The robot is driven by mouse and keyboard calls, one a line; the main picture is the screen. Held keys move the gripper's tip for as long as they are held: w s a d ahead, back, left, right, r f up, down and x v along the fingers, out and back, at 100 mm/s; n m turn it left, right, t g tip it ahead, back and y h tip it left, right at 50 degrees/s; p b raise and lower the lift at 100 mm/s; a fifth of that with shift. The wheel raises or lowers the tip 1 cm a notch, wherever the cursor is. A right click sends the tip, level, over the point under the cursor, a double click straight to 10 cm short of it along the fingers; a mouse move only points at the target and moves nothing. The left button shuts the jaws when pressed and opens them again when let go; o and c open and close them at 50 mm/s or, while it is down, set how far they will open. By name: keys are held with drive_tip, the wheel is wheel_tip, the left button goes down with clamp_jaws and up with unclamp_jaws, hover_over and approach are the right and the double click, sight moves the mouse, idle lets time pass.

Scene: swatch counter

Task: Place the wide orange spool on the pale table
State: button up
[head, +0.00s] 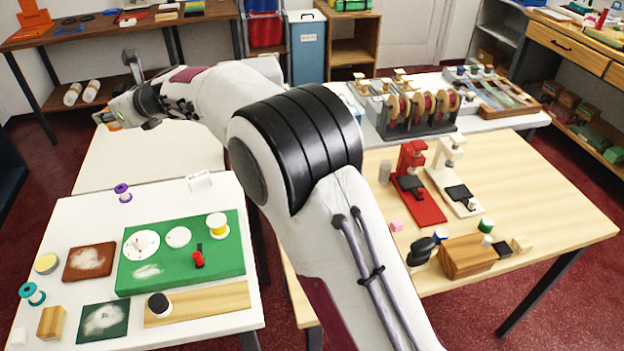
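My gripper (104,119) is at the far left, at the end of my outstretched arm, above the far edge of a bare, cream-coloured pale table (150,160). It is small and seen from the side. A small orange-brown patch shows at its fingertips, but I cannot tell whether this is the wide orange spool. I cannot tell whether the fingers are open or shut. No orange spool shows clearly elsewhere. My arm hides part of the middle of the scene.
A wooden table (555,205) at right holds red and white presses. The pale table's visible top is clear.

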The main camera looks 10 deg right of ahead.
drive_tip(key=w+d+f+m+t+h, duration=0.15)
drive_tip(key=d+m+h, duration=0.45)
drive_tip(key=d, duration=0.6)
drive_tip(key=w+d+m+t+h, duration=0.1)
drive_tip(key=d+m+t+h, duration=0.2)
drive_tip(key=d+m+h, duration=0.55)
drive_tip(key=s+d+m+g+h, duration=0.1)
drive_tip(key=s+d+h, duration=0.15)
drive_tip(key=d, duration=0.45)
drive_tip(key=s+d+m+g+h, duration=0.1)
drive_tip(key=s+d+g, duration=0.1)
drive_tip(key=s+d, duration=0.35)
drive_tip(key=s+d+r+m+g+h, duration=0.1)
drive_tip(key=s+d+m+g+h, duration=0.35)
drive_tip(key=s+d, duration=0.6)
drive_tip(key=s+d+m+g+h, duration=0.1)
drive_tip(key=s+d+m+g, duration=0.55)
drive_tip(key=s, duration=0.75)
wheel_tip(320, 180, down, 22)
drive_tip(key=shift+f, duration=0.2)
drive_tip(key=shift+d, duration=0.1)
drive_tip(key=shift+f, duration=3.1)
